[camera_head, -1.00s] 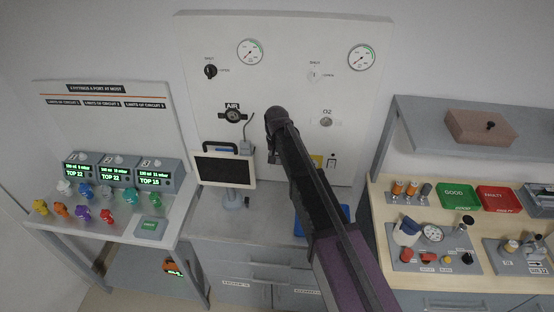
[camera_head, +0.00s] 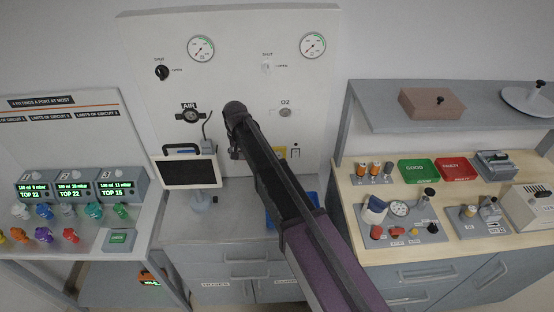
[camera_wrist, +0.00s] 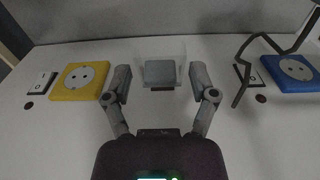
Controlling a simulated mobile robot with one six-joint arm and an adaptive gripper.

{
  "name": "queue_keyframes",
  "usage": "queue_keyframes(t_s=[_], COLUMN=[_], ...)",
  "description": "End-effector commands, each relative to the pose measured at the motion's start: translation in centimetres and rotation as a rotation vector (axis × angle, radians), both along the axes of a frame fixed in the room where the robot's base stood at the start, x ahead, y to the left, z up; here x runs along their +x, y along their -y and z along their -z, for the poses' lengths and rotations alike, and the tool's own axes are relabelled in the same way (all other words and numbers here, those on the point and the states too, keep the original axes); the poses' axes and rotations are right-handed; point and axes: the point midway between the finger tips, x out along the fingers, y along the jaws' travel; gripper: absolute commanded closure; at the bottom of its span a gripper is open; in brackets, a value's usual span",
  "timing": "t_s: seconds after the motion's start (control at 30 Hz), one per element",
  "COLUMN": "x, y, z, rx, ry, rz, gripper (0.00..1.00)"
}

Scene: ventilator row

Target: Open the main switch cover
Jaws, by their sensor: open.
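In the wrist view, a small grey box-like cover (camera_wrist: 160,72) sits on the pale panel (camera_wrist: 70,130), between the yellow and blue sockets. A thin dark strip shows along its lower edge. I take it for the main switch cover, but cannot tell whether it is open or shut. My gripper (camera_wrist: 160,78) is open, with one finger on each side of the cover and a gap to both. I see no contact. In the head view my arm stands in front of the wall panel (camera_head: 225,60) and hides the cover.
A yellow socket (camera_wrist: 80,80) lies left and a blue socket (camera_wrist: 291,72) right. A bent dark rod (camera_wrist: 257,62) stands near the right finger. In the head view a monitor (camera_head: 189,173) stands left of my arm, and a bench (camera_head: 345,215) with trays is on the right.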

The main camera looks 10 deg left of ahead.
Motion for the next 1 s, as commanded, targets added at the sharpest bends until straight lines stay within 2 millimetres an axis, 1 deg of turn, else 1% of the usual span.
queue_keyframes(t_s=[0.23, 0.43, 1.0], x=[-0.2, -0.6, -1.4], y=[0.0, 0.2, 0.4], z=[0.2, 0.7, 2.9], rx=[0.004, 0.019, 0.096], ry=[0.018, 0.078, 0.404], rz=[0.000, 0.000, 0.000], gripper=[0.26, 0.26, 0.26])
